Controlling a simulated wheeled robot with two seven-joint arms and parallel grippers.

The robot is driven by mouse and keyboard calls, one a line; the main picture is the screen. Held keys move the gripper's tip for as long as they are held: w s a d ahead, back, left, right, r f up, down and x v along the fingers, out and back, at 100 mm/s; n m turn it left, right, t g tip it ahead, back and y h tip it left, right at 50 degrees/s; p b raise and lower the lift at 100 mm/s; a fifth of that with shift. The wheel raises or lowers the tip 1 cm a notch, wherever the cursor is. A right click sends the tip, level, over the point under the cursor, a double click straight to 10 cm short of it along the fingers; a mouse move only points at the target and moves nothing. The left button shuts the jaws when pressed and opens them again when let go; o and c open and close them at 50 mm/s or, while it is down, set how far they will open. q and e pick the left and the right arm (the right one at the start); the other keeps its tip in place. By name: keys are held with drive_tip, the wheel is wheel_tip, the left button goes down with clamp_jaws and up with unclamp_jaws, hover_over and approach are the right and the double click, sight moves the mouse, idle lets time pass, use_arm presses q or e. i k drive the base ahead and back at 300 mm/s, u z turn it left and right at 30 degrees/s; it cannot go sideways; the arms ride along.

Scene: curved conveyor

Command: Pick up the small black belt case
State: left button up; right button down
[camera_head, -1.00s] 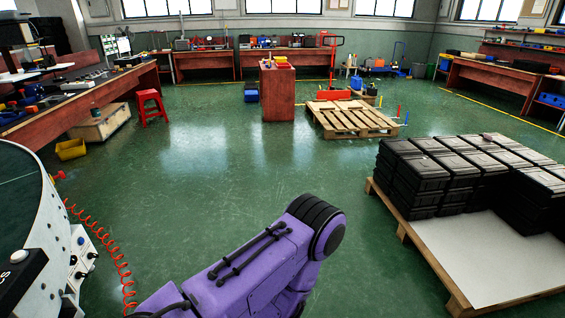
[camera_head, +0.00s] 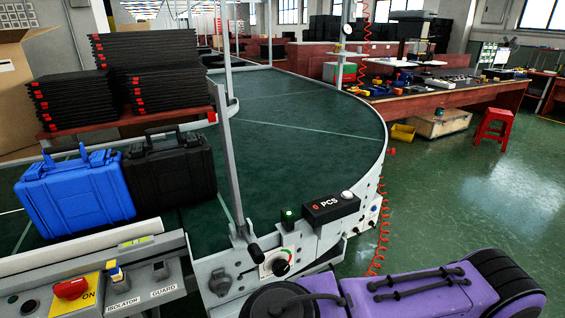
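A black hard case (camera_head: 171,166) with a top handle stands upright on the green curved conveyor (camera_head: 290,125) at the left. A blue hard case (camera_head: 75,195) stands beside it on its left, a little nearer to me, and covers part of its left side. A purple link of my own arm crosses the lower right, over the floor and close to the conveyor's outer side. Neither of my grippers shows, so their state and hold are hidden.
Stacks of flat black trays (camera_head: 150,70) with red tabs stand behind the cases. A metal post (camera_head: 228,165) rises right of the black case. A control panel with a red button (camera_head: 71,288) lies in front.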

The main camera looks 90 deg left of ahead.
sight(160, 175)
drive_tip(key=u, duration=0.6)
drive_tip(key=i, duration=1)
drive_tip(key=u, duration=2.95)
